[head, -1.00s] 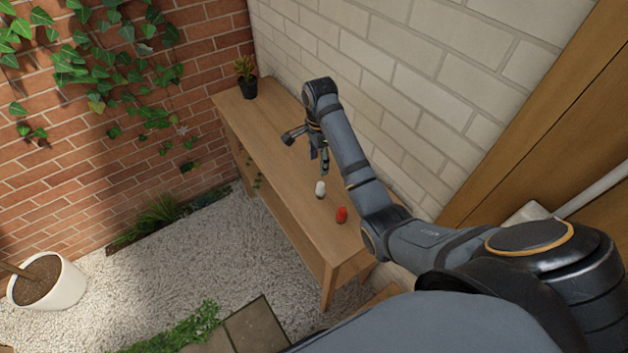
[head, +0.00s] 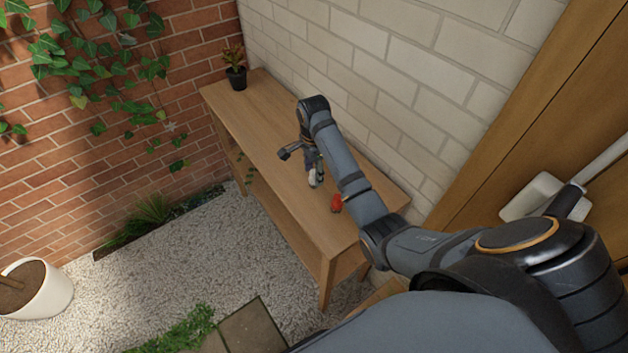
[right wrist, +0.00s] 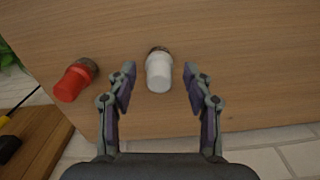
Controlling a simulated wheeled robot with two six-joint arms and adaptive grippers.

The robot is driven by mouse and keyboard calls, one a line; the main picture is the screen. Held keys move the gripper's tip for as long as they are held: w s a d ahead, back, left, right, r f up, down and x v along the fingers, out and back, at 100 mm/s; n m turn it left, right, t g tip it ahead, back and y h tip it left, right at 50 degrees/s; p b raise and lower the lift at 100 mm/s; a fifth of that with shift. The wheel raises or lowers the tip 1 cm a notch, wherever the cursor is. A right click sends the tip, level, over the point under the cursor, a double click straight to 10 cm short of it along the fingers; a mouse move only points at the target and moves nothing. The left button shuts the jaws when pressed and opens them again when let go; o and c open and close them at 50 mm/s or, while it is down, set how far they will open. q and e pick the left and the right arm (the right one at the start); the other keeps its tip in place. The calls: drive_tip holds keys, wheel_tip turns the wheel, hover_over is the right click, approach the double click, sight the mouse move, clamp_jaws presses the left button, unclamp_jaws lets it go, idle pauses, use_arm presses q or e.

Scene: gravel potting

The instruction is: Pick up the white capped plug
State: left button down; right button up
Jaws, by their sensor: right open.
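The white capped plug (right wrist: 158,72) lies on the wooden table in the right wrist view, with a dark brown end pointing away from my gripper. My right gripper (right wrist: 159,85) is open, with one finger on each side of the white plug and gaps to both. In the head view the white plug (head: 312,178) shows just below the right gripper (head: 316,168), partly hidden by it. A red capped plug (right wrist: 75,80) lies to the left in the right wrist view; it also shows in the head view (head: 336,203), close to my arm. My left gripper is not in view.
The narrow wooden table (head: 262,130) runs along a pale block wall. A small potted plant (head: 237,78) stands at its far end. A wooden board (right wrist: 35,145) with a yellow and black tool shows at lower left in the right wrist view.

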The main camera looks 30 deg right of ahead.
clamp_jaws()
idle(0.3)
drive_tip(key=shift+r, duration=0.15)
